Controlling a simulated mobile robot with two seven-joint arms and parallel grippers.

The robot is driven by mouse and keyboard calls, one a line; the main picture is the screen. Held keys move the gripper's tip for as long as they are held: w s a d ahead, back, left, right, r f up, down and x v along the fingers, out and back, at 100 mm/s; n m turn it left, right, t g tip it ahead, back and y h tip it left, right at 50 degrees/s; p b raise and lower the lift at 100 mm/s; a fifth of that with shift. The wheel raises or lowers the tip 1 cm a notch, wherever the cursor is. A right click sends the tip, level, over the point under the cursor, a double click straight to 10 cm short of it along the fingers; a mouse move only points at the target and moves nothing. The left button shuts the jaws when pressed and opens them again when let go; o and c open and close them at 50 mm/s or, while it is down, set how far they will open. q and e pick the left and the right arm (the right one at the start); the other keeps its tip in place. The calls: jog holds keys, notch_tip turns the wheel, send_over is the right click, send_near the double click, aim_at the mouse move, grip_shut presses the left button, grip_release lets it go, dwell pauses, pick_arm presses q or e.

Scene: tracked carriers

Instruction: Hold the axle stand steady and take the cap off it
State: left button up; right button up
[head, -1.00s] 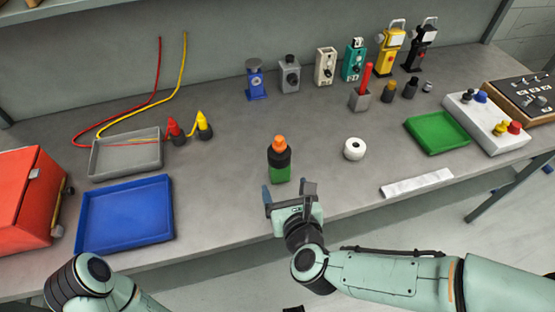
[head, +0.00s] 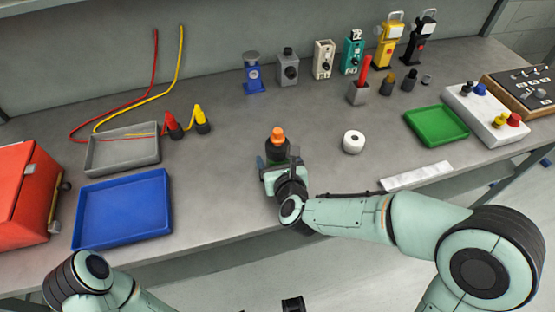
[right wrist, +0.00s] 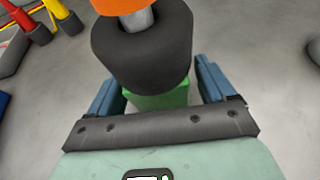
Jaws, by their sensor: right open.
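The axle stand is on the bench in front of me. It has a green block base (right wrist: 158,97), a thick black collar (head: 277,146) and a bare metal shaft. An orange cap (head: 278,134) sits on its top; it also shows at the top edge of the right wrist view (right wrist: 122,6). My right gripper (head: 278,162) is open at the near side of the stand. Its blue fingers lie on either side of the green base, with gaps visible.
A white roll (head: 353,142) stands right of the stand. A blue tray (head: 123,208), a grey tray (head: 121,168) and a red box (head: 22,192) are left. A green tray (head: 436,125) and a white control box (head: 487,112) are right. Several devices line the back.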

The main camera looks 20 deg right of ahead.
grip_shut()
jog(key=shift+r, duration=0.1)
